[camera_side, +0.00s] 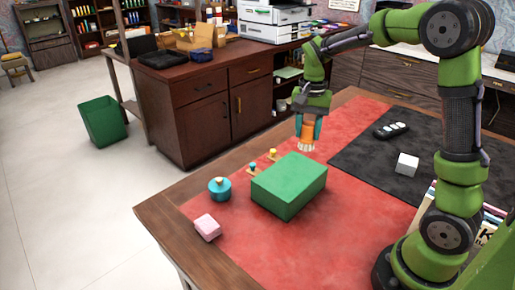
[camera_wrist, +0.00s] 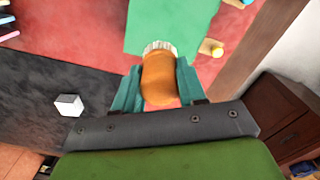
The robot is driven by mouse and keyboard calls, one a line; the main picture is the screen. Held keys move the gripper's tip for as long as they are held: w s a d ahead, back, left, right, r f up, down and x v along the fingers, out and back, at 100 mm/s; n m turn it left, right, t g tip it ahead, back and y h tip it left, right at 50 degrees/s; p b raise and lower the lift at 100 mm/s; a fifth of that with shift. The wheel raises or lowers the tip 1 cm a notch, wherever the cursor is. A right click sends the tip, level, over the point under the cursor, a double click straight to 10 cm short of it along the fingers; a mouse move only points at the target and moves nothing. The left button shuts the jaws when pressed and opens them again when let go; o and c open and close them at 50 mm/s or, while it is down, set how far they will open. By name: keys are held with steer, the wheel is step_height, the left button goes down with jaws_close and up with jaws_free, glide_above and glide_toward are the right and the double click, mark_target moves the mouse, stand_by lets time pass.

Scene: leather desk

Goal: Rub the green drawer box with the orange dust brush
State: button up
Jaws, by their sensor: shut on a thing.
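The green drawer box (camera_side: 289,184) sits on the red part of the desk mat, near the middle of the desk in the side view. Its top also shows in the wrist view (camera_wrist: 172,22). The orange dust brush (camera_side: 307,134) is held upright in my gripper (camera_side: 309,128), with its pale bristles pointing down. In the wrist view the orange brush body (camera_wrist: 159,80) lies between the teal fingers of my gripper (camera_wrist: 158,85), which are shut on it. The brush is behind the box in the side view. I cannot tell whether its bristles touch anything.
A teal round pot (camera_side: 219,189) and a pink block (camera_side: 207,228) stand left of the box. Small yellow-topped pieces (camera_side: 272,155) are close behind it. A white cube (camera_side: 407,164) and a dark object with pale round tops (camera_side: 391,130) lie on the black mat (camera_side: 360,160).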

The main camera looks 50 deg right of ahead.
steer(key=shift+r, duration=1.05)
steer(key=shift+a, duration=0.1)
